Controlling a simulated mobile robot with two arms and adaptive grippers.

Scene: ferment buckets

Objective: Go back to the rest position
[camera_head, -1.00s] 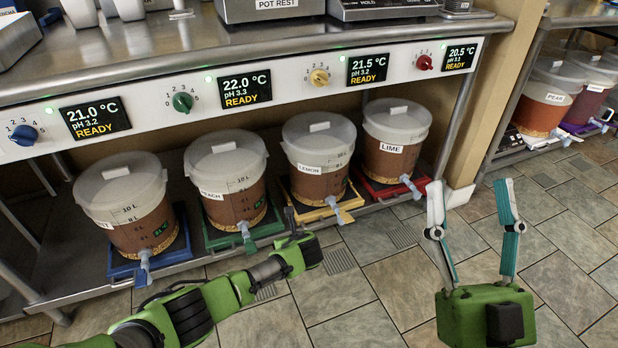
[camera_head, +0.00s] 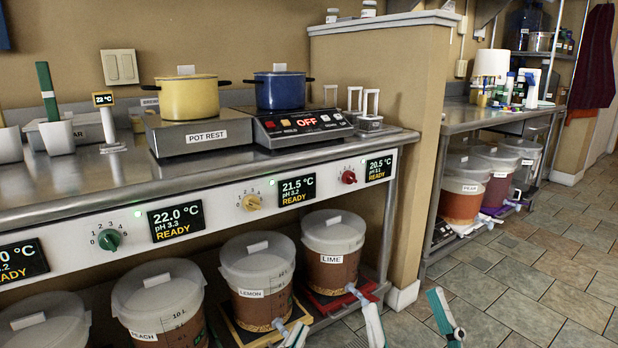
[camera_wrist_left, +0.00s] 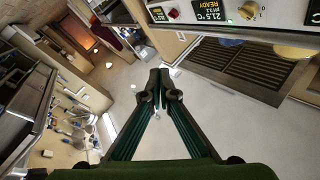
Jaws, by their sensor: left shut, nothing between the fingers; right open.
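My left gripper (camera_wrist_left: 160,78) shows in the left wrist view. Its dark green fingers meet at the tips with nothing between them. My right gripper (camera_head: 393,291) rises at the bottom edge of the head view, its two white and teal fingers wide apart and empty. Its left finger is in front of the floor near the lime bucket (camera_head: 332,268). The right gripper's palm is below the picture.
The lemon bucket (camera_head: 262,282) and peach bucket (camera_head: 158,312) stand on the lower shelf under the steel counter (camera_head: 70,184). A yellow pot (camera_head: 189,100) and blue pot (camera_head: 281,92) are on top. Tiled floor (camera_head: 540,272) lies open at right.

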